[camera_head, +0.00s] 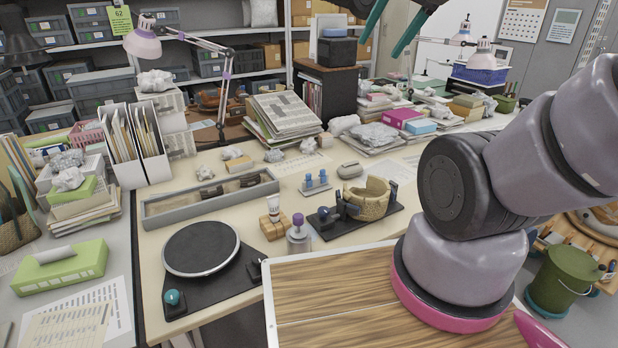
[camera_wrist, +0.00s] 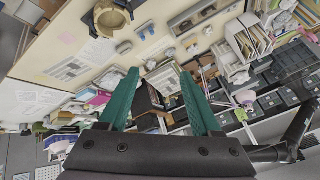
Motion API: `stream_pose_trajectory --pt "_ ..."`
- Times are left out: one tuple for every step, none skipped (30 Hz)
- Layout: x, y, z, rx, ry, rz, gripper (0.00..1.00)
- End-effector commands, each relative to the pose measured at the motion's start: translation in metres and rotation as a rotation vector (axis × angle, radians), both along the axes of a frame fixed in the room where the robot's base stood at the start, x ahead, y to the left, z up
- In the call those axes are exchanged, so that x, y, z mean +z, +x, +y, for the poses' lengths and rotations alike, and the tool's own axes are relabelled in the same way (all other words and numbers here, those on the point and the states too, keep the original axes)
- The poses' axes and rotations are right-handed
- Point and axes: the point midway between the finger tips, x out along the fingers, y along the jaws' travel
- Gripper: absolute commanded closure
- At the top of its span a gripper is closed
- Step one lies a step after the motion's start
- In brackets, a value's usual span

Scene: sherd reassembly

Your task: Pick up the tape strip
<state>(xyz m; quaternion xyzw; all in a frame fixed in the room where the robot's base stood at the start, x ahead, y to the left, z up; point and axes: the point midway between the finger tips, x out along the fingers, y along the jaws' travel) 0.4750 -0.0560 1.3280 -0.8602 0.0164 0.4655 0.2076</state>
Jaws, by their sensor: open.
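I cannot clearly make out a tape strip in either view. Two small blue-topped pieces on a pale stand (camera_head: 315,184) are on the desk, left of a tan partial pot (camera_head: 368,198). The pot sits on a black holder (camera_head: 345,226) and also shows at the top of the wrist view (camera_wrist: 107,20). My gripper (camera_head: 381,43) is raised high above the far side of the desk, with its teal fingers apart. In the wrist view, the gripper (camera_wrist: 159,76) is open with nothing between its fingers, well away from the desk items.
A black turntable (camera_head: 201,248) and a grey tray (camera_head: 210,198) with sherds are on the desk. A small jar with a purple knob (camera_head: 299,234) stands nearby. Lamps, paper stacks (camera_head: 284,116) and file holders (camera_head: 138,146) line the back. Shelves stand behind.

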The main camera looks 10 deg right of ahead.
Motion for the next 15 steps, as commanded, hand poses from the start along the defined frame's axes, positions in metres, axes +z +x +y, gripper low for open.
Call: stream_pose_trajectory --pt "0.000 0.004 0.000 0.011 -0.009 0.004 0.35" --pt "0.001 0.006 0.000 0.019 -0.015 0.005 0.35" --pt "0.001 0.008 0.000 0.029 -0.024 0.007 0.35" --pt "0.001 0.010 0.000 0.038 -0.029 0.008 0.35" --pt "0.002 0.013 0.000 0.047 -0.036 0.010 0.35" --pt "0.002 0.016 0.000 0.060 -0.047 0.012 0.35" --pt "0.002 0.019 0.000 0.069 -0.054 0.014 0.35" --pt "0.002 0.022 0.000 0.081 -0.063 0.016 0.35" --pt "0.003 0.026 0.000 0.096 -0.075 0.018 0.35" --pt "0.003 0.030 0.000 0.109 -0.085 0.021 0.35" --pt "0.003 0.034 0.000 0.125 -0.096 0.024 0.35" --pt "0.003 0.040 0.000 0.146 -0.112 0.028 0.35" --pt "0.003 0.044 0.000 0.163 -0.123 0.030 0.35" --pt "0.003 0.050 0.000 0.182 -0.137 0.034 0.35" --pt "0.003 0.057 0.000 0.209 -0.156 0.038 0.35"
